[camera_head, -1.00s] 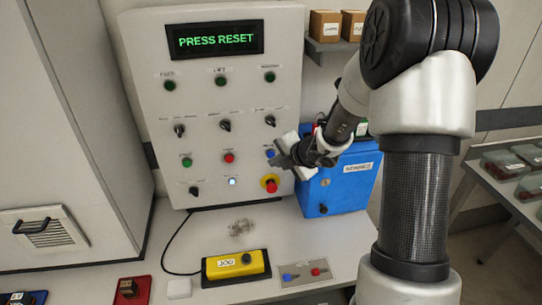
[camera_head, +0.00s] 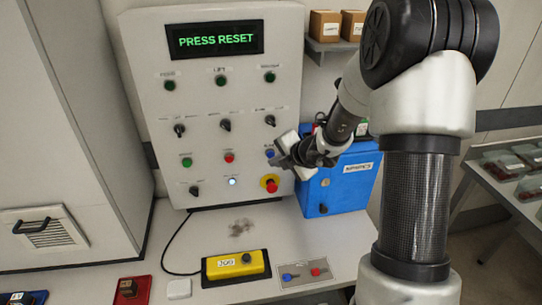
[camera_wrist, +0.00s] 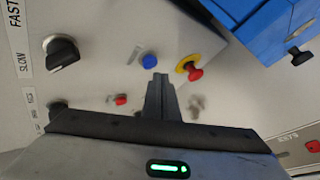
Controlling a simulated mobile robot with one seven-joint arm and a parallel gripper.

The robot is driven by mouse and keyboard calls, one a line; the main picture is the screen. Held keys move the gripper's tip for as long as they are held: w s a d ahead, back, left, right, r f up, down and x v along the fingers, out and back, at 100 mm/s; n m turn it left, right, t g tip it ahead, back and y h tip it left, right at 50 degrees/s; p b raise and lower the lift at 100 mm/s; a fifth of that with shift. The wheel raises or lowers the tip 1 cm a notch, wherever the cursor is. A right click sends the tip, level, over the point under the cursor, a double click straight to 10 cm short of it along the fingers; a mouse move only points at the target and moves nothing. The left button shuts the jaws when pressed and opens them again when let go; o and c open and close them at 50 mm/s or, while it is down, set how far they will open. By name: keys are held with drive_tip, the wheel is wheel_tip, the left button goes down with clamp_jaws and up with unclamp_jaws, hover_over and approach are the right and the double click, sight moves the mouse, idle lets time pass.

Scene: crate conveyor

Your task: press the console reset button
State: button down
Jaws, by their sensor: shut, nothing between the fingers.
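The light grey console (camera_head: 150,100) shows green "PRESS RESET" text on its screen (camera_head: 215,40). A blue button (camera_head: 269,154) sits on its right side, just above my gripper (camera_head: 273,161). The small labels are too blurred to tell which button is the reset. In the wrist view the blue button (camera_wrist: 148,61) is clear of the fingers, just beyond the tips of my gripper (camera_wrist: 160,77) and a little left. My gripper is shut and empty, and I see no contact with a button. A white lit button (camera_head: 232,182) is lower on the panel.
A red mushroom button on a yellow ring (camera_head: 270,184) sits just below my gripper. A blue box (camera_head: 340,185) stands close on the right. A yellow JOG box (camera_head: 236,266) and a small grey button plate (camera_head: 305,272) lie on the worktop (camera_head: 200,230).

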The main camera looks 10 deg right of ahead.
drive_tip(key=shift+w, duration=0.15)
drive_tip(key=shift+w, duration=0.3)
drive_tip(key=shift+w+p, duration=0.4)
drive_tip(key=shift+p, duration=0.1)
idle(0.6)
idle(0.4)
drive_tip(key=shift+s+b, duration=0.35)
drive_tip(key=shift+s, duration=0.5)
drive_tip(key=shift+s, duration=0.1)
drive_tip(key=s+b, duration=0.1)
drive_tip(key=s, duration=0.3)
drive_tip(key=shift+s, duration=0.4)
